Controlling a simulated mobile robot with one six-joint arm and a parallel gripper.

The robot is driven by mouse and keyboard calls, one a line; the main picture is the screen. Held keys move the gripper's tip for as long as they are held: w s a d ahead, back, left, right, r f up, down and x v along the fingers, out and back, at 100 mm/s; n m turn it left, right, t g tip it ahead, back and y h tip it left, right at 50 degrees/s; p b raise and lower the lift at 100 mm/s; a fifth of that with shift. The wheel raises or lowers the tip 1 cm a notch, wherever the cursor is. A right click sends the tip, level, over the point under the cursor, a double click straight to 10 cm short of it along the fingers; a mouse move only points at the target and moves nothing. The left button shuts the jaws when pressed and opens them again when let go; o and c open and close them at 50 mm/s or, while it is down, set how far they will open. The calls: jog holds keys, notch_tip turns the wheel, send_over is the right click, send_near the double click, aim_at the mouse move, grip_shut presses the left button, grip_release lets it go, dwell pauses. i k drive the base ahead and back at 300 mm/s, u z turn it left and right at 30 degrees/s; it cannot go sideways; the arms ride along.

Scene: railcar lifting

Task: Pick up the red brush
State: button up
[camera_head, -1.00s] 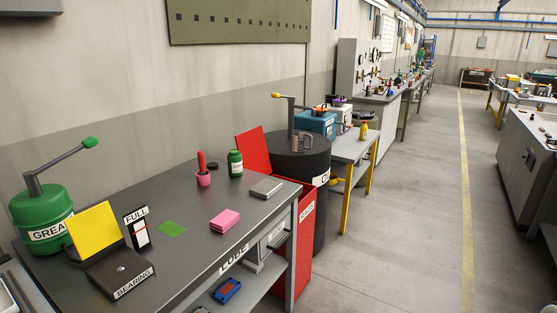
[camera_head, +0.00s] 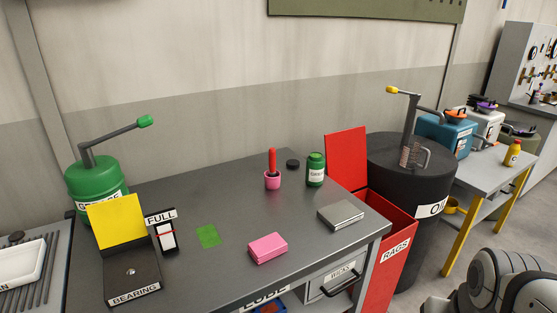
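A red brush (camera_head: 272,162) stands upright in a small pink cup (camera_head: 272,181) on the dark grey workbench (camera_head: 215,278), toward its back right. Its red handle points up and its lower end is hidden inside the cup. My gripper is not in view. Grey rounded links of my arm (camera_head: 500,285) show at the lower right corner, apart from the bench.
A green jar (camera_head: 316,169) and a black disc (camera_head: 293,164) stand close to the cup. A pink block (camera_head: 267,248), a green patch (camera_head: 208,236) and a grey flat box (camera_head: 340,215) lie in front. A yellow-lidded bearing box (camera_head: 130,273), a green grease drum (camera_head: 95,182) and a red rags bin (camera_head: 385,250) flank the bench.

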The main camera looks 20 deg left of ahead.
aim_at(272, 152)
jog(key=u, duration=0.7)
jog(key=i, duration=1.05)
jog(key=u, duration=0.8)
jog(key=k, duration=0.65)
jog(key=u, duration=0.2)
jog(key=i, duration=0.75)
jog(key=z, duration=0.15)
